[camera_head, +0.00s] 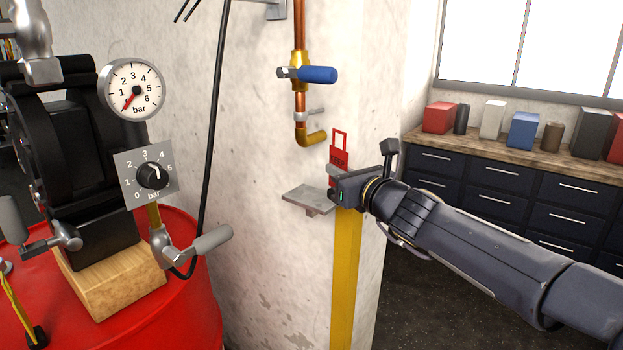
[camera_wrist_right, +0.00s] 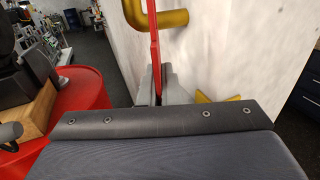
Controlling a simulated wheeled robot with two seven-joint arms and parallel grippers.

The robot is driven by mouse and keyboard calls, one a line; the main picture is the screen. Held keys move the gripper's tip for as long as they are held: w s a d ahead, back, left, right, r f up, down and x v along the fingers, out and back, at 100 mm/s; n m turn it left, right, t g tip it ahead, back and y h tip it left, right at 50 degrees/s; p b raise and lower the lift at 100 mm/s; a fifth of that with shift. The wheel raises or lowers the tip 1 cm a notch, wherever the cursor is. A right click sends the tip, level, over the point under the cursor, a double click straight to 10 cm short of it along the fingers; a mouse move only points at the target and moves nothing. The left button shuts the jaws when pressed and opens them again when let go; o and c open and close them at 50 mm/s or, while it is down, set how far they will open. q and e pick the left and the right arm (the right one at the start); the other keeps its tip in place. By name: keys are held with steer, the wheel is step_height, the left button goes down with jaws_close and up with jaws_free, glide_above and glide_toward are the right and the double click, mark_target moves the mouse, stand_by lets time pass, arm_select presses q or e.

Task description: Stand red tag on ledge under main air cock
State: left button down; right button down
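The red tag (camera_head: 338,158), with an open loop at its top, is upright just right of and above the small grey ledge (camera_head: 305,195). My right gripper (camera_head: 337,189) is at the tag's lower part and looks shut on it. In the right wrist view the tag (camera_wrist_right: 153,45) shows edge-on as a thin red strip running down between grey parts. Whether its bottom edge touches the ledge is hidden. The main air cock (camera_head: 318,74), with a blue handle, is on the copper pipe above. My left gripper is not in view.
A brass pipe elbow (camera_head: 312,137) ends just above and left of the tag. A yellow strip (camera_head: 346,280) runs down the wall below. A dark drawer cabinet (camera_head: 510,188) is at right.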

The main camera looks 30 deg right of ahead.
steer(key=w+f, duration=0.1)
steer(key=w, duration=0.2)
steer(key=w+f, duration=0.1)
steer(key=w, duration=0.3)
steer(key=w+f, duration=0.1)
steer(key=w, duration=0.2)
steer(key=shift+w, duration=0.3)
steer(key=shift+f, duration=0.2)
steer(key=shift+f, duration=0.1)
steer(key=shift+f+b, duration=0.1)
steer(key=shift+b, duration=0.35)
steer(key=c, duration=1.7)
jaws_free()
steer(key=shift+o, duration=0.3)
steer(key=shift+s, duration=0.1)
